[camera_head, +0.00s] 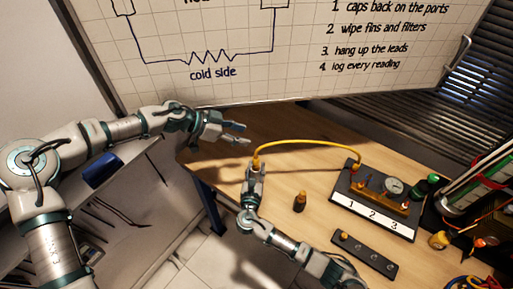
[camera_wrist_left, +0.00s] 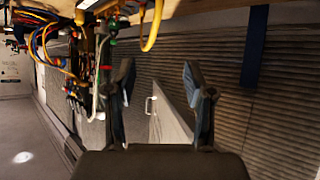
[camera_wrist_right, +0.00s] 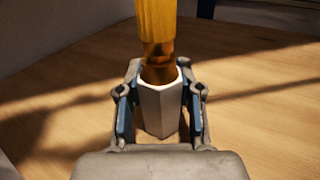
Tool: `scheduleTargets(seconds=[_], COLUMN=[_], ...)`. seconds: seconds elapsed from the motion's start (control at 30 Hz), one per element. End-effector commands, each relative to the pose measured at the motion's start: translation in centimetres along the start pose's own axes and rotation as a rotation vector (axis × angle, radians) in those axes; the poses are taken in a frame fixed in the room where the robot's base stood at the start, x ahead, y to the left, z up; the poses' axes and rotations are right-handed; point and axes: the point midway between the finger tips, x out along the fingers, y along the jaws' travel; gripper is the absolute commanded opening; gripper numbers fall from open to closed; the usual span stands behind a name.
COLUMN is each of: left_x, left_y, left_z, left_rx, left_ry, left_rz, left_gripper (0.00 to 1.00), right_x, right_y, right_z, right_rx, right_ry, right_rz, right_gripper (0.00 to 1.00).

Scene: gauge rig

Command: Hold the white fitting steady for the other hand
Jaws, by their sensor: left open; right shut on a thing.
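The white fitting (camera_wrist_right: 160,112) is a faceted sleeve held upright between the fingers of my right gripper (camera_wrist_right: 160,105), which is shut on it. The brass end of a yellow hose (camera_wrist_right: 157,22) sits at its top opening; how deep it goes is hidden. In the head view the yellow hose (camera_head: 305,143) arches from my right gripper (camera_head: 255,176) to the gauge block (camera_head: 378,197). My left gripper (camera_head: 246,134) is open and empty, to the left of and above the fitting in the head view. Its spread fingers also show in the left wrist view (camera_wrist_left: 160,80).
A small amber-and-black bottle-like piece (camera_head: 300,202) stands on the wooden table (camera_head: 290,170). A dark plate with small parts (camera_head: 364,254) lies in front of the numbered gauge base. Cables and tools crowd the right side. A whiteboard (camera_head: 290,60) stands behind the table.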

Motion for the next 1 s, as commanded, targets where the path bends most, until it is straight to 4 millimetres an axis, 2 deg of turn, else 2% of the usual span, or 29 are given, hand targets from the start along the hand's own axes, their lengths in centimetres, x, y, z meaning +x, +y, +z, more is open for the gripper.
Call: scheduleTargets(seconds=[0.2, 0.3, 0.4, 0.53, 0.67, 0.83, 1.0], left_x=[7.7, 11.6, 14.3, 15.3, 14.4, 12.1, 9.3], left_y=[1.5, 2.3, 1.8, 0.2, -1.5, -2.3, -0.8], left_z=[-11.0, -15.0, -16.6, -16.3, -14.3, -10.1, -5.5], left_rx=[-0.329, -0.534, -0.673, -0.78, -0.889, -1.038, -1.16], left_ry=[0.227, 0.303, 0.328, 0.3, 0.22, 0.019, -0.265], left_rz=[-0.053, -0.103, -0.224, -0.404, -0.58, -0.76, -0.851], left_gripper=[0.53, 0.53, 0.53, 0.53, 0.53, 0.53, 0.53], right_x=[0.0, 0.0, 0.0, 0.0, -0.1, -0.1, -0.1], right_y=[0.0, 0.0, 0.0, 0.1, 0.2, 0.2, 0.1], right_z=[0.0, 0.0, 0.0, 0.0, 0.0, 0.0, 0.0], right_rx=[0.001, 0.001, 0.001, -0.001, -0.001, -0.002, 0.0], right_ry=[0.001, 0.001, 0.001, 0.001, 0.001, 0.001, 0.001], right_rz=[0.002, 0.002, 0.002, 0.001, 0.001, 0.002, 0.002], right_gripper=[0.0, 0.0, 0.0, 0.0, 0.0, 0.0, 0.0])
